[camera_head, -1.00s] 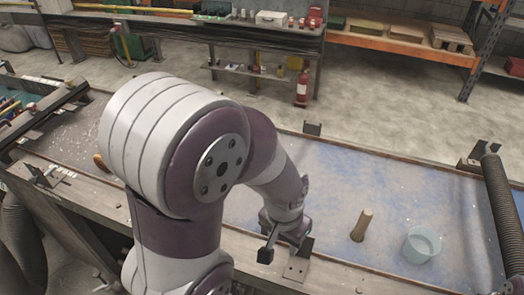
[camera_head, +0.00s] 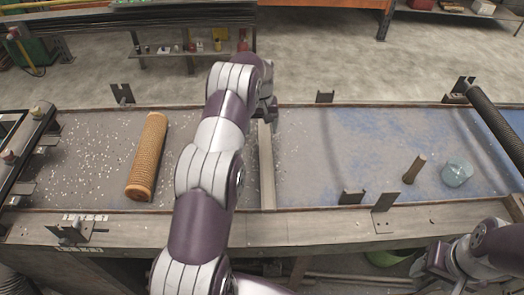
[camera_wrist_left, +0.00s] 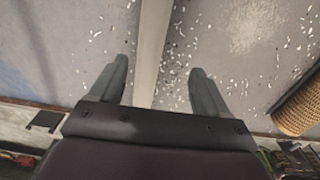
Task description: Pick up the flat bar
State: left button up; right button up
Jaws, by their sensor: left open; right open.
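The flat bar (camera_head: 266,168) is a long, narrow, pale grey strip lying across the table from the far edge to the near edge. My left arm partly covers its far end. In the left wrist view the flat bar (camera_wrist_left: 151,45) runs between the two fingers, closer to the left one. My left gripper (camera_head: 268,110) is open over the bar's far part; it also shows in the left wrist view (camera_wrist_left: 158,68). I cannot tell its height above the bar. My right gripper (camera_head: 432,262) is open and away from the bar, at the bottom right.
A tan mesh tube (camera_head: 147,155) lies on the table left of my left arm; white chips are scattered around it. A wooden peg (camera_head: 414,169) and a pale blue cup (camera_head: 457,172) stand on the right. A dark ribbed hose (camera_head: 495,128) is at the right edge. Metal brackets (camera_head: 384,208) line the edges.

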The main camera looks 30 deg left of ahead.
aim_at(265, 145)
pick_arm(q)
jog(key=shift+s+a+f+p, duration=0.1)
jog(key=shift+a+f+p, duration=0.1)
jog(key=shift+f+p, duration=0.65)
jog(key=w+d+f+p, duration=0.2)
jog(key=f, duration=0.1)
jog(key=shift+w+f+p, duration=0.15)
jog(key=shift+f+p, duration=0.1)
jog(key=shift+p, duration=0.1)
jog(key=f, duration=0.1)
jog(key=f+p, duration=0.1)
jog(key=shift+s+a+f, duration=0.2)
jog(key=shift+s+f, duration=0.1)
jog(key=shift+s+a+f, duration=0.1)
jog(key=shift+a+f, duration=0.2)
jog(key=shift+f, duration=0.05)
jog(key=shift+d, duration=0.1)
jog(key=shift+w+d, duration=0.25)
jog(key=c, duration=1)
grip_shut()
jog(key=shift+a, duration=0.25)
pick_arm(e)
jog(key=r, duration=0.2)
jog(key=w+r, duration=0.1)
jog(key=shift+d, duration=0.35)
